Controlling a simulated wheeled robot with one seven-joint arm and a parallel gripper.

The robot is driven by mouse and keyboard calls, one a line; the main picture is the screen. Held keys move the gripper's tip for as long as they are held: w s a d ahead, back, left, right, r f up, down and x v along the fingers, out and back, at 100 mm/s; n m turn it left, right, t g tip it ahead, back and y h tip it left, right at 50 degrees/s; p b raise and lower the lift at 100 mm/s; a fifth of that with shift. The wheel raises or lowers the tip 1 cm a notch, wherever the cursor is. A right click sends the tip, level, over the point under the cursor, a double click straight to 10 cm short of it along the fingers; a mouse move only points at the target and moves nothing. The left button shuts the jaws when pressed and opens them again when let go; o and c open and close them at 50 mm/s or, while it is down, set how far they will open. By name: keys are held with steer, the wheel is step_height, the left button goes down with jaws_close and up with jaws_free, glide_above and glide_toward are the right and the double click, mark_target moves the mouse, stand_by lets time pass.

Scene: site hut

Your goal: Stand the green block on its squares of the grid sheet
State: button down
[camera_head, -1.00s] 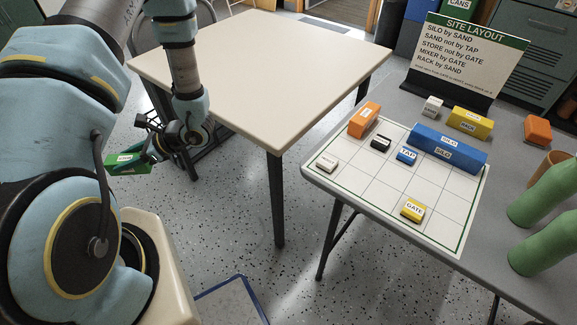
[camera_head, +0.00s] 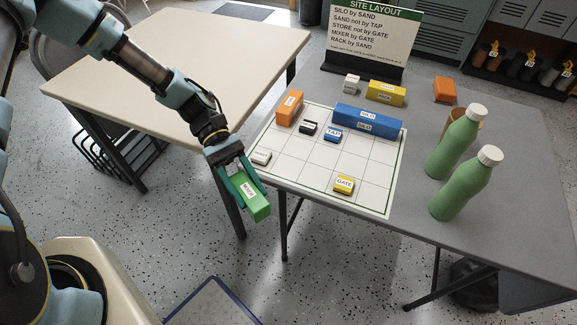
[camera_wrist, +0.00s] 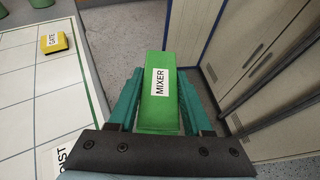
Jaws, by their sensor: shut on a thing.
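The green block (camera_head: 256,203), labelled MIXER, is held in my gripper (camera_head: 248,190) in the head view. It hangs over the floor, just off the left front side of the grey table. The wrist view also shows the green block (camera_wrist: 159,100) between the two teal fingers of my gripper (camera_wrist: 158,88), its label facing the camera. The grid sheet (camera_head: 297,157) lies on the grey table to the right of the block. Yellow GATE block (camera_head: 344,185) stands near the sheet's front edge, with bare squares to its left.
On the sheet are a white block (camera_head: 261,157), orange block (camera_head: 289,108), black block (camera_head: 308,128), blue TAP block (camera_head: 333,134) and long blue SILO block (camera_head: 367,122). Behind stand a yellow block (camera_head: 385,93) and the layout sign (camera_head: 373,32). Green bottles (camera_head: 463,185) stand right.

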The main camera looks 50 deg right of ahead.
steer(key=s+d+r+n+h+p, duration=0.1)
steer(key=s+d+r+n+h, duration=0.15)
steer(key=d+r, duration=0.3)
steer(key=s+d+r+n+h, duration=0.1)
steer(key=d+r+n+h, duration=0.3)
steer(key=d, duration=0.3)
steer(key=shift+m+t+h, duration=0.25)
steer(key=shift+t, duration=0.05)
steer(key=f+p, duration=0.1)
steer(key=f, duration=0.5)
steer(key=f+p, duration=0.1)
steer(key=f, duration=0.2)
steer(key=shift+s+d+p, duration=0.1)
steer(key=shift+d+p, duration=0.25)
steer(key=shift+c, duration=1.6)
jaws_free()
steer(key=b+v, duration=0.3)
steer(key=v, duration=0.8)
steer(key=shift+f, duration=0.1)
steer(key=shift+w+a+r, duration=0.15)
steer(key=shift+w+r, duration=0.15)
steer(key=shift+w, duration=0.15)
steer(key=shift+w, duration=0.1)
